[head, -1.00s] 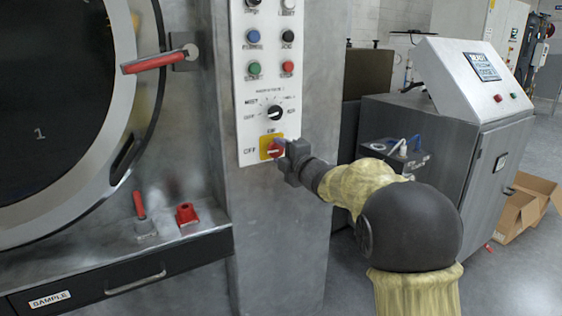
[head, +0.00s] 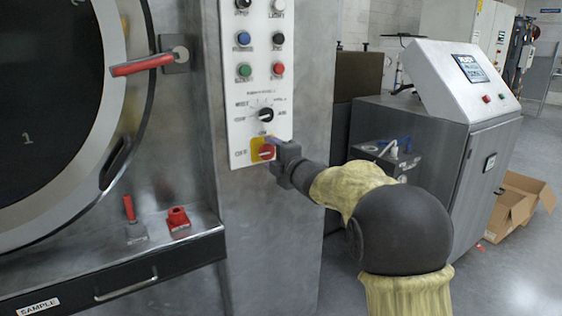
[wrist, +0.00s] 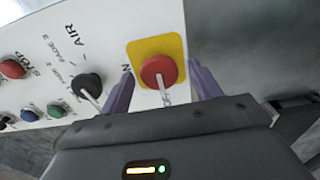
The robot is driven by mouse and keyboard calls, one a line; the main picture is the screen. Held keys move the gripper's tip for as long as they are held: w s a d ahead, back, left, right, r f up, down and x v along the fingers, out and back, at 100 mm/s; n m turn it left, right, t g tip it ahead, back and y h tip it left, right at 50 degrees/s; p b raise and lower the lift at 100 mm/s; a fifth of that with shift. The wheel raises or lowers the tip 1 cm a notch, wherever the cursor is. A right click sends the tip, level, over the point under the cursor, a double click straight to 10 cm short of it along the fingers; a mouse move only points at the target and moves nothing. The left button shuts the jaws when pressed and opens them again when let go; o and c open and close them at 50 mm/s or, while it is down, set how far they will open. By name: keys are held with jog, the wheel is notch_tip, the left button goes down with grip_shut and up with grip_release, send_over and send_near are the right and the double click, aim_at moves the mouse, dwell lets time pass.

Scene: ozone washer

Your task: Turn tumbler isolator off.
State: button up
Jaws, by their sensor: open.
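The tumbler isolator is a round red knob (head: 266,151) on a yellow square plate, low on the white control panel (head: 238,80). The knob (wrist: 158,70) also shows in the wrist view, with a white pointer line that runs toward the OFF lettering. The ON lettering is at the plate's other side. My gripper (head: 276,146) is at the panel's right edge beside the knob. In the wrist view, my gripper (wrist: 164,84) is open, with one purple finger on each side of the knob. I cannot tell whether the fingers touch it.
A black selector (head: 266,115) and several coloured buttons sit above on the same panel. A red lever (head: 142,66) sticks out from the round door at left. A grey metal console (head: 440,125) stands at right, with a cardboard box on the floor behind it.

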jog(key=v, duration=1.7)
jog(key=shift+s+d, duration=0.1)
jog(key=s+d+f+m+g+h, duration=0.25)
jog(key=d+f+m+h, duration=0.25)
jog(key=f+m, duration=0.35)
jog(key=s+d+f+m+g+h, duration=0.2)
jog(key=s+d+f+m+h, duration=0.25)
jog(key=f+m, duration=0.35)
jog(key=s+f+m+g, duration=0.85)
jog(key=s+f, duration=0.35)
jog(key=s, duration=0.4)
notch_tip(320, 180, up, 29)
jog(key=p, duration=2.8)
jog(key=shift+w+d+f+t, duration=0.15)
jog(key=shift+d+f+t, duration=0.15)
jog(key=shift+d, duration=0.2)
